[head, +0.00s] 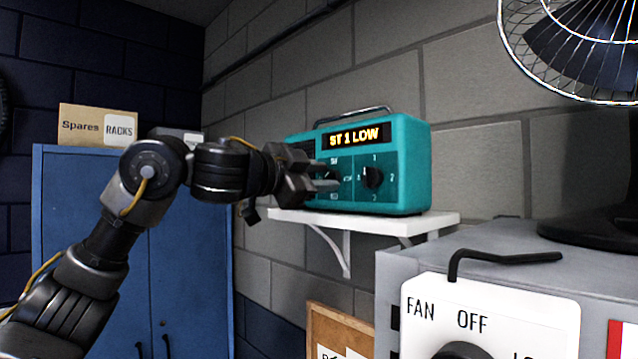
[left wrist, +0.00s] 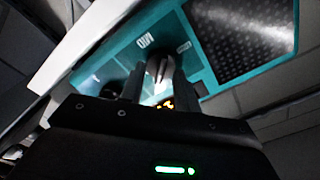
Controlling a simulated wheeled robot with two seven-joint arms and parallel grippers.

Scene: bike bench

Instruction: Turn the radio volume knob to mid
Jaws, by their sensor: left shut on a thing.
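The teal radio (head: 405,195) stands on a white wall shelf, and its lit display (head: 357,135) reads "ST 1 LOW". My left gripper (head: 326,177) is at the left knob on the radio's front, shut on it. The gripper hides most of this knob and some of its labels. In the left wrist view the fingers stand on either side of the volume knob (left wrist: 157,68), and a "MID" label shows beside it. A second dark knob (head: 372,177), with numbers around it, is to the right and free. My right gripper is not in view.
The white shelf (head: 440,222) sits under the radio. A grey box with a white FAN panel (head: 490,312) and a black hex key (head: 505,257) is at the lower right, below a fan (head: 585,45). A blue cabinet (head: 190,270) is at the left.

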